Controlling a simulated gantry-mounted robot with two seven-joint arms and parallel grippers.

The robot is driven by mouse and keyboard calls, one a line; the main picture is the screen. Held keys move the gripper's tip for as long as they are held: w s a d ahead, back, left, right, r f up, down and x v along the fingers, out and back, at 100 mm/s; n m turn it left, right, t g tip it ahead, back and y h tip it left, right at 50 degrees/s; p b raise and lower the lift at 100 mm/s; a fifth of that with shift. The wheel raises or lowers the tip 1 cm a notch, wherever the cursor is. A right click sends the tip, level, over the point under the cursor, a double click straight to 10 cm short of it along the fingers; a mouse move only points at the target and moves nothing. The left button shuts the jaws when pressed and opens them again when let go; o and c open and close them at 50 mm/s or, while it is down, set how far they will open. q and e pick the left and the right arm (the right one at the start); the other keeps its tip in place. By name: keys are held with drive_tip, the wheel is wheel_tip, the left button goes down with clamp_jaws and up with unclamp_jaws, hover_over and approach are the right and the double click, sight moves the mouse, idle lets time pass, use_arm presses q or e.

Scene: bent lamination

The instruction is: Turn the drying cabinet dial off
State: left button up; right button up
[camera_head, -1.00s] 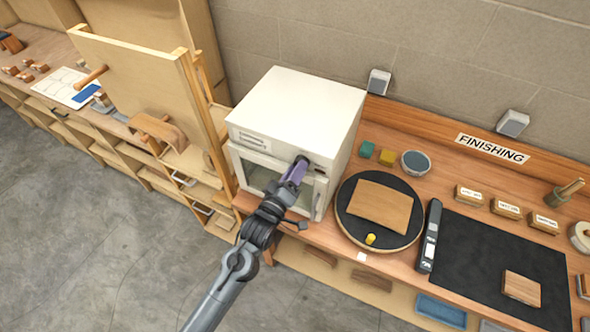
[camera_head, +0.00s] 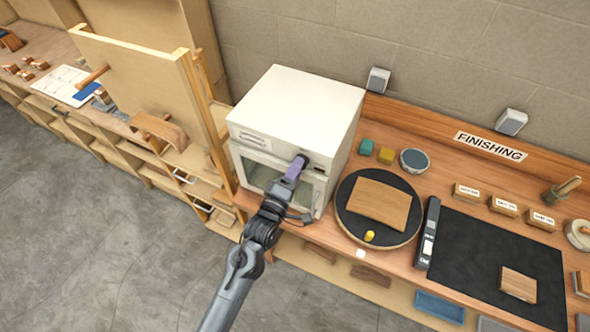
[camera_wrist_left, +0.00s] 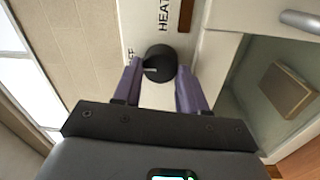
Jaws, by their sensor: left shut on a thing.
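The drying cabinet (camera_head: 297,105) is a white box on the bench with a glass door in its front. Its black round dial (camera_wrist_left: 161,64) sits between the purple fingers of my left gripper (camera_wrist_left: 162,82) in the left wrist view. The fingers are shut on the dial. A pale mark on the dial points left, toward a partly hidden label reading "FF". The word "HEAT" is printed above the dial. In the head view my left gripper (camera_head: 297,167) reaches the upper right of the cabinet front and largely hides the dial. My right gripper is not in view.
A bar handle (camera_wrist_left: 301,20) and a wooden piece (camera_wrist_left: 287,90) behind the glass show beside the gripper. A wooden frame (camera_head: 195,100) stands close on the left.

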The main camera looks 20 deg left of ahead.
use_arm(q)
drive_tip(key=o, duration=1)
drive_tip(key=shift+o, duration=0.3)
drive_tip(key=shift+f, duration=0.1)
